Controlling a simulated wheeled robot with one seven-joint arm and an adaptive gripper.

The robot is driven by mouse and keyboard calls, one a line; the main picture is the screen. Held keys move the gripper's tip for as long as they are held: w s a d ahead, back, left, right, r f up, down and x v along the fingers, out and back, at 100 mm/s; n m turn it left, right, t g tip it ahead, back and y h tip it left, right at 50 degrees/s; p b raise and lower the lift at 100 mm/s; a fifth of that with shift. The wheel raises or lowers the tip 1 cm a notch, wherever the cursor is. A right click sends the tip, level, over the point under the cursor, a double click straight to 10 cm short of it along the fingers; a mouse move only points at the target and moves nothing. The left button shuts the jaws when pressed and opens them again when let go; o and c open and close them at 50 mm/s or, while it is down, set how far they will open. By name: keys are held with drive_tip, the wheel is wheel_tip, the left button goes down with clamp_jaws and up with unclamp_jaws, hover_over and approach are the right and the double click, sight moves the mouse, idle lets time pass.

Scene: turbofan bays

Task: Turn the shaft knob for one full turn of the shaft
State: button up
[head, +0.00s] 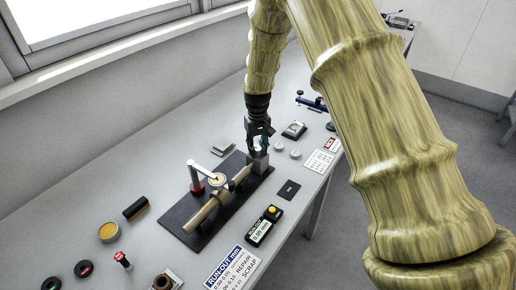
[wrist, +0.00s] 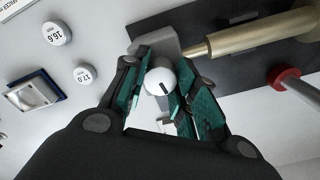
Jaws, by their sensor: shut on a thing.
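The shaft knob (wrist: 160,80) is a white round cap with a dark mark, at the end of the shaft assembly. My gripper (wrist: 167,88) has its teal-padded fingers on either side of the knob and is shut on it. In the head view my gripper (head: 259,143) is at the far end of the fixture, and it mostly hides the knob. The tan shaft (head: 205,212) lies along the dark base plate (head: 176,219); it also shows in the wrist view (wrist: 250,35). A dial gauge (head: 217,181) on a white arm with a red-collared post stands over the shaft.
A run-out display (head: 262,230) with a yellow button and a run-out chart (head: 232,270) lie in front of the plate. White round pieces marked 16.6 (wrist: 56,34) and 17.0 (wrist: 87,74) lie near the gripper. A yellow-topped tin (head: 108,231) and dark rings (head: 83,268) lie at the left.

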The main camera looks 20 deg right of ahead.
sight(258, 147)
drive_tip(key=shift+w+r+m, duration=0.25)
drive_tip(key=shift+m, duration=0.75)
drive_tip(key=o, duration=0.8)
drive_tip(key=shift+c, duration=0.2)
drive_tip(key=shift+o, duration=1.3)
drive_tip(key=shift+f, duration=0.15)
drive_tip(key=shift+s, duration=0.1)
wheel_tip(258, 147, up, 12)
